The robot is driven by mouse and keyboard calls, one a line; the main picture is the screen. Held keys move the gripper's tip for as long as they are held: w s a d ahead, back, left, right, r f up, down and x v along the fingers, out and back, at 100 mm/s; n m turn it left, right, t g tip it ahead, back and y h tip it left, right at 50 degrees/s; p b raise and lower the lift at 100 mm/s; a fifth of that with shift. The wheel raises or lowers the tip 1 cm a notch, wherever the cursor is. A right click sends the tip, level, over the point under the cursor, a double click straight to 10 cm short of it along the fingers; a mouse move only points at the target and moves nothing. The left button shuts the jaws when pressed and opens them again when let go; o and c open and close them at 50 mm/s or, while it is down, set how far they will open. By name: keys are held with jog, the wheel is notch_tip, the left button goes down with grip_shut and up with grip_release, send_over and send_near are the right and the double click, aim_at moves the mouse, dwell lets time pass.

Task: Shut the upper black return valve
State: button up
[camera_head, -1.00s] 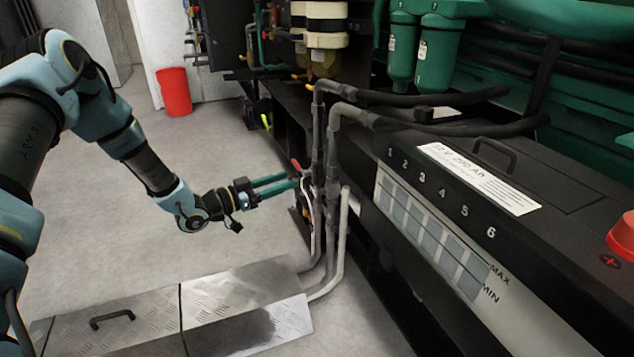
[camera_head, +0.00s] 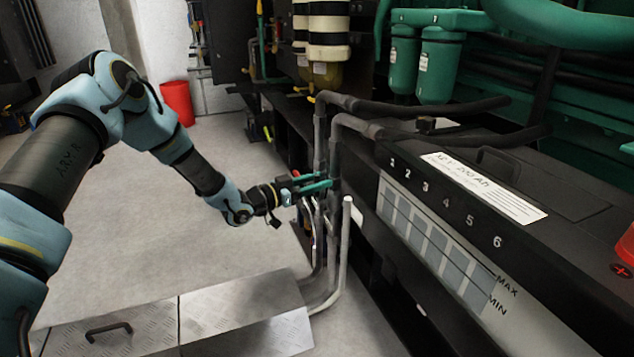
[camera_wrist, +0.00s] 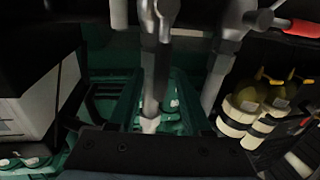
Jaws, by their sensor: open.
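My gripper (camera_head: 312,187) has teal fingers, apart, at the dark upright pipes (camera_head: 320,140); I cannot tell whether they touch. A small red handle (camera_head: 296,173) shows just behind the fingers. A yellow tip (camera_head: 311,99) shows near the top bend of the pipes. No part can be surely told as the upper black return valve in the head view. In the wrist view, grey pipes (camera_wrist: 155,75) stand close in front, and a red lever (camera_wrist: 300,28) sticks out at the top right from a grey fitting (camera_wrist: 260,18).
A black battery case (camera_head: 470,190) fills the right side. A metal tread-plate cover (camera_head: 235,305) lies on the floor below the gripper. Pale pipes (camera_head: 345,245) rise beside it. A red bin (camera_head: 177,103) stands behind. The floor at left is clear.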

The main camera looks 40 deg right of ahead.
jog(key=shift+c, duration=0.4)
grip_shut()
dwell(0.9)
